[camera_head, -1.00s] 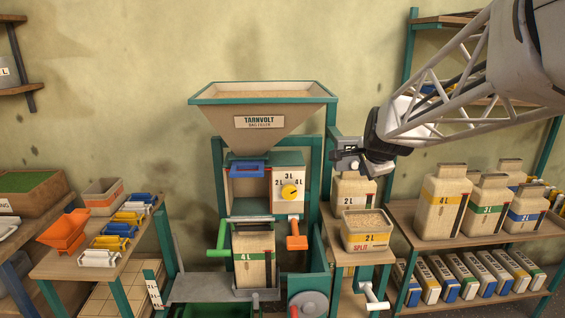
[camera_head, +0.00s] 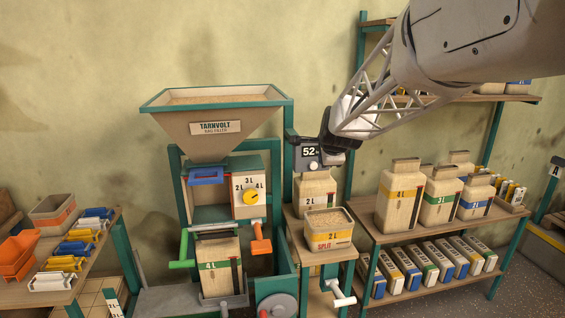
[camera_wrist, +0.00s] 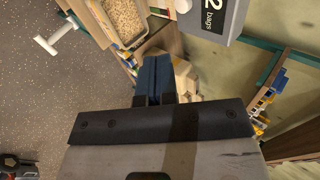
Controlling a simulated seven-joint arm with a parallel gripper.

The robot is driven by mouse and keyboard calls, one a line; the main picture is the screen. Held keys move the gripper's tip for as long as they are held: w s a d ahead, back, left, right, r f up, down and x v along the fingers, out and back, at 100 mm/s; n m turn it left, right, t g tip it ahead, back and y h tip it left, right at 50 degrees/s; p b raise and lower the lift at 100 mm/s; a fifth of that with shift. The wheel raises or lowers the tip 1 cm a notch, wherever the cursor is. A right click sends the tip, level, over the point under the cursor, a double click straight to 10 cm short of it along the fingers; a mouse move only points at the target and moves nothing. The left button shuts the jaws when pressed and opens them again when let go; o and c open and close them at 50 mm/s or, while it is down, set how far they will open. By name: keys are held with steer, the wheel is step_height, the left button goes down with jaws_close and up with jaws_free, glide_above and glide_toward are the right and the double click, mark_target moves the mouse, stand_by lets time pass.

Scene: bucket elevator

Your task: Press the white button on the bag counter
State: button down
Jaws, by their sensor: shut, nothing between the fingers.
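The bag counter (camera_head: 309,152) is a grey box with a dark display reading 52, on the green frame right of the hopper. In the wrist view the counter (camera_wrist: 215,22) is at the top, partly cut off, showing "2 bags". Its white button (camera_wrist: 183,6) sticks out there at the top edge. My gripper (camera_wrist: 155,72) is shut and empty, its dark blue fingers below and left of the button in that view and apart from it. In the head view my dark wrist (camera_head: 338,143) is just right of the counter; the fingertips are hard to make out.
Below the counter stand a 2L container (camera_head: 315,185) and an open grain-filled SPLIT box (camera_head: 329,223). Shelves with containers (camera_head: 400,195) stand to the right. The bag filler hopper (camera_head: 215,120) is left of the counter. Bare wall lies behind.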

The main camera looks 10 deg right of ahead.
steer(key=shift+w+r+x, duration=0.3)
steer(key=shift+x, duration=1.85)
steer(key=shift+w+r+x, duration=0.3)
steer(key=shift+x, duration=1.85)
steer(key=shift+w+r+x, duration=0.3)
steer(key=shift+x, duration=1.85)
steer(key=shift+d, duration=0.1)
steer(key=shift+w, duration=1.05)
steer(key=shift+s, duration=0.9)
glide_toward(313, 164)
steer(key=shift+s+r, duration=0.2)
steer(key=shift+s, duration=0.6)
steer(key=shift+s+r, duration=0.2)
steer(key=shift+s, duration=0.65)
steer(key=shift+s+r, duration=0.2)
steer(key=shift+s, duration=0.6)
